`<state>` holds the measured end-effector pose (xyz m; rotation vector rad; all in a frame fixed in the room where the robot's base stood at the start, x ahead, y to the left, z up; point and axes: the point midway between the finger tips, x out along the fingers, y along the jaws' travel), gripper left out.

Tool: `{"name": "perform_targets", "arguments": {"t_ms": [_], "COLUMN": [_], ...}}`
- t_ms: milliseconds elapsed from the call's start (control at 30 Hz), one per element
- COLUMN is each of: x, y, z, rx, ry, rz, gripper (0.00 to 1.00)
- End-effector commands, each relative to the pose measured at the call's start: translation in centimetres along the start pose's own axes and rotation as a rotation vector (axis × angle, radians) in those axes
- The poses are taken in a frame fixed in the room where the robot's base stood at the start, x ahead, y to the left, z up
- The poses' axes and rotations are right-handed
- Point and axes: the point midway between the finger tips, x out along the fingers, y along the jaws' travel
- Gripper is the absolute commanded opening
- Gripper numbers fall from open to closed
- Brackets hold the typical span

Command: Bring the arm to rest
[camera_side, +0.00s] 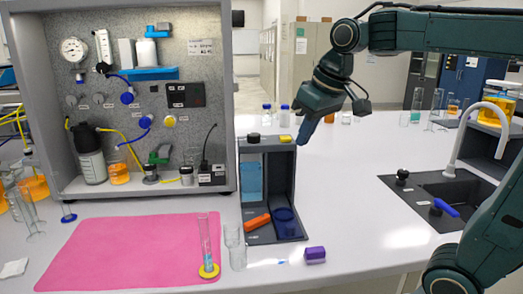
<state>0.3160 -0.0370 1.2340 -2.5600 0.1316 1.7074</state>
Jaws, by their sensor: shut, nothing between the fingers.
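My gripper (304,132) hangs at the end of my arm in the upper middle of the side view. It points downward, just right of the top of a dark grey open-fronted rack (290,182). Its fingers are shut and hold nothing. From this angle I cannot tell whether the fingertips are in front of, behind or beside the rack's edge.
The grey rack holds an orange piece and a blue cup. A pink mat (110,248), a yellow-based cylinder (207,250), a glass beaker (236,250) and a purple block (315,254) lie in front. A sink (440,190) is right; the middle bench is clear.

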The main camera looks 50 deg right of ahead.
Motion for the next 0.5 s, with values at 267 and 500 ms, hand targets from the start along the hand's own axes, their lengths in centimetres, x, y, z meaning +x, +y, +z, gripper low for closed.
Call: {"name": "perform_targets", "arguments": {"t_ms": [267,500], "x": [0.3,1.7], "y": [-1.5,-2.1], "z": [7.5,13.3], "rx": [-0.045,-0.079], "ry": [0.045,0.08], "rz": [-0.018,-0.034], "gripper": [0.0,0.0]}}
